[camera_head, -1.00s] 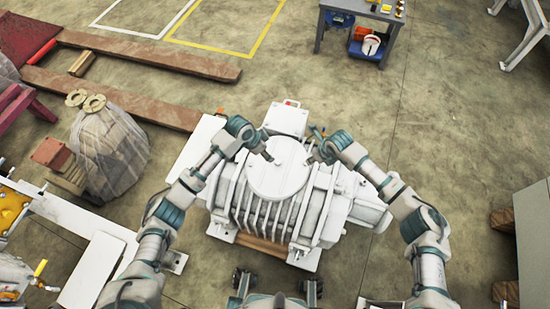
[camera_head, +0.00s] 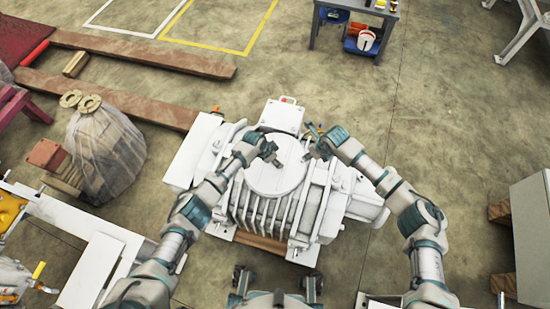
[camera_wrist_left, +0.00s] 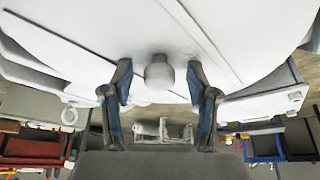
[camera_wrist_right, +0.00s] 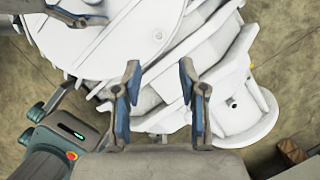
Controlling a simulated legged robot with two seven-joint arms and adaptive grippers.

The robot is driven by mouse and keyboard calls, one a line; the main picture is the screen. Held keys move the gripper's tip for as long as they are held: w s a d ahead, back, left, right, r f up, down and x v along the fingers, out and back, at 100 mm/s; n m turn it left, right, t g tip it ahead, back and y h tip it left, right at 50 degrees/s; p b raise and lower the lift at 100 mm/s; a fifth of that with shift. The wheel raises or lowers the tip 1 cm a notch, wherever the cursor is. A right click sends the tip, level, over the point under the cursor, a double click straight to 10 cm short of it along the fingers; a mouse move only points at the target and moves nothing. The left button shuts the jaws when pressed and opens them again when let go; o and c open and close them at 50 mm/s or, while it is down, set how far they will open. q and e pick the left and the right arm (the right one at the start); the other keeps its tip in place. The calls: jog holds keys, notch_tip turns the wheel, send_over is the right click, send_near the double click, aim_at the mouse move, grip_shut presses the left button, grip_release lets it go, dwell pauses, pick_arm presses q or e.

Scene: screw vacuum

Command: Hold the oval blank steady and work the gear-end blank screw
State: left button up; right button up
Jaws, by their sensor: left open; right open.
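A white ribbed vacuum machine (camera_head: 262,205) stands in the middle of the head view, with a round flat cover (camera_head: 275,180) on top. My left gripper (camera_head: 274,155) is open over the cover's far edge. In the left wrist view, a short grey cylindrical knob (camera_wrist_left: 159,72) lies between its open fingers (camera_wrist_left: 160,90), with gaps on both sides. My right gripper (camera_head: 312,151) is open and empty, just right of the cover's far edge. The right wrist view shows its fingers (camera_wrist_right: 158,85) over the white housing. I cannot tell which part is the oval blank or the gear-end screw.
A wrapped bundle (camera_head: 105,150) and wooden beams (camera_head: 140,63) lie to the left. A grey cabinet (camera_head: 532,230) is at the right edge. The floor right of the machine is clear.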

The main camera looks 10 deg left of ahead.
aim_at(302, 160)
pick_arm(q)
grip_shut()
pick_arm(e)
jog(key=shift+o, duration=0.2)
pick_arm(q)
jog(key=shift+a, duration=0.1)
jog(key=shift+s, duration=0.1)
jog(key=shift+f, duration=0.15)
pick_arm(e)
jog(key=w+f+n, duration=0.1)
jog(key=f+n, duration=0.1)
jog(key=f, duration=0.1)
jog(key=w+a+f+n+g+y, duration=0.1)
jog(key=f, duration=0.2)
jog(key=w+a+f+n, duration=0.1)
jog(key=f+n, duration=0.1)
jog(key=shift+f+n+y, duration=0.3)
jog(key=shift+f, duration=0.1)
